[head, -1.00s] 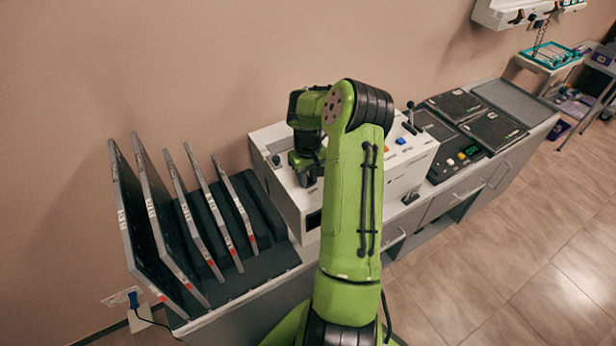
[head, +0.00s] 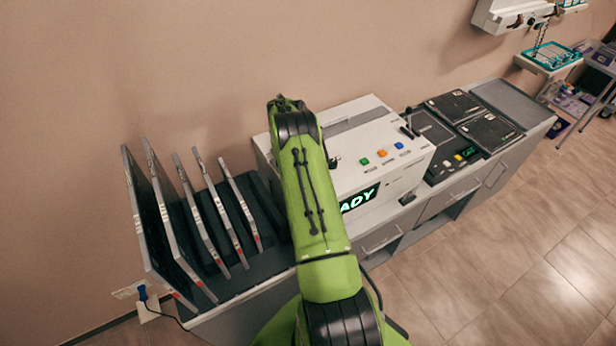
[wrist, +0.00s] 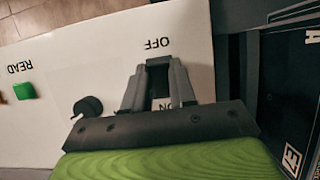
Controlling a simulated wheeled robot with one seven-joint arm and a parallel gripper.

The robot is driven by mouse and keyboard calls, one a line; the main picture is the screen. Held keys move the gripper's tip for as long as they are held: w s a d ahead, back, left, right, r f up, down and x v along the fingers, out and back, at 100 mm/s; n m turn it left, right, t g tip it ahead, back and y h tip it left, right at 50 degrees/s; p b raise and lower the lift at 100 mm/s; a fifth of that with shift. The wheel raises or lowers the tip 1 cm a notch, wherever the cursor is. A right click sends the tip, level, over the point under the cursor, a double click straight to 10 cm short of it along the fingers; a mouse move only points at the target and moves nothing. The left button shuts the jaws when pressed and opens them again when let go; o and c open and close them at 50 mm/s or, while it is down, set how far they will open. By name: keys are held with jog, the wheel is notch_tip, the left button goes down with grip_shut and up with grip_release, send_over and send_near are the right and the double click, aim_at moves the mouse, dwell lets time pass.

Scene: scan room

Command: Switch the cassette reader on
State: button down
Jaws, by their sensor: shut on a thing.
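The cassette reader (head: 375,135) is a white box on the counter, with green, orange and blue buttons on its top. Its front display (head: 360,197) is lit with green letters, "ADY" visible, the rest hidden by my arm. In the wrist view, my gripper (wrist: 160,88) is over the reader's white top, between upside-down OFF and ON labels. Its fingers are shut on the dark power switch (wrist: 158,72), which is mostly hidden between them. A green button (wrist: 24,91) marked READ and a dark round knob (wrist: 88,107) are to the left. In the head view my arm hides the gripper.
A rack (head: 262,262) with several upright cassettes stands left of the reader. Flat dark cassettes (head: 490,131) and a small control panel lie to the right on the counter.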

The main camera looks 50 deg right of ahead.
jog(key=c, duration=0.9)
grip_release()
jog(key=p+v, duration=0.1)
jog(key=v, duration=1.1)
jog(key=shift+r, duration=0.1)
